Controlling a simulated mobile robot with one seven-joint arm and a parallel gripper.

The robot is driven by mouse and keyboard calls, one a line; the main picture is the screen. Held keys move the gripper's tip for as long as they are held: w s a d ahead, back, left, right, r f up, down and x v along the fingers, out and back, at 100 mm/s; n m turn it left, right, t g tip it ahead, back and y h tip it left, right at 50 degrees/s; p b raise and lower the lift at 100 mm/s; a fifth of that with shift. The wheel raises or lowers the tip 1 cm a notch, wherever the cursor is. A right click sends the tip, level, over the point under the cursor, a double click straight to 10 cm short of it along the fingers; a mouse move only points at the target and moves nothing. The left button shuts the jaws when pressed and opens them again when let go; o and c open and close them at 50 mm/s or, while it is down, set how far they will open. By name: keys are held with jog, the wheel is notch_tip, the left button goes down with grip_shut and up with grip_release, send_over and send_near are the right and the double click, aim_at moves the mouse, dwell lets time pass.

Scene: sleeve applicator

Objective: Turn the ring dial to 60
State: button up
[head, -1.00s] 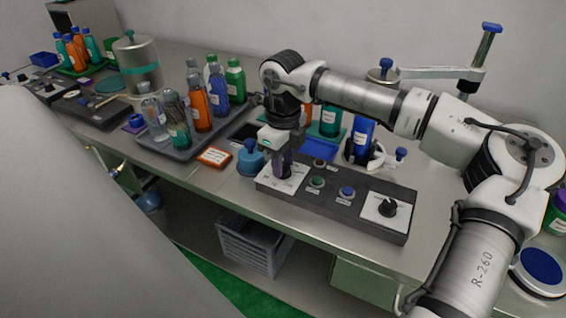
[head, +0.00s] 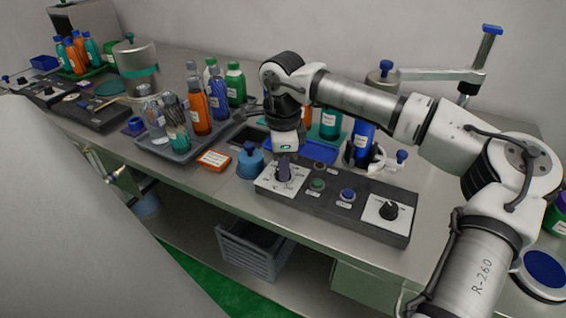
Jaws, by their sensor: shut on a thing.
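A dark control box (head: 340,216) lies along the front of the bench. At its left end is a white dial plate (head: 267,185), with a dial under my gripper (head: 283,177). My gripper points down and is shut on that dial's knob, which the fingers mostly hide. A second white plate at the box's right end carries a black knob (head: 389,211) that stands free. The markings on both plates are too small to read, and I cannot tell which value the gripped dial shows.
A green button (head: 317,184) and a blue button (head: 347,195) sit between the dials. A blue-capped container (head: 250,161) stands close left of my gripper. An orange label block (head: 214,159) and a grey tray (head: 172,152) of bottles lie further left.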

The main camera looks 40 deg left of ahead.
dwell(0.4)
jog(key=o, duration=1)
notch_tip(320, 180, up, 14)
jog(key=shift+f, duration=0.1)
dwell(0.4)
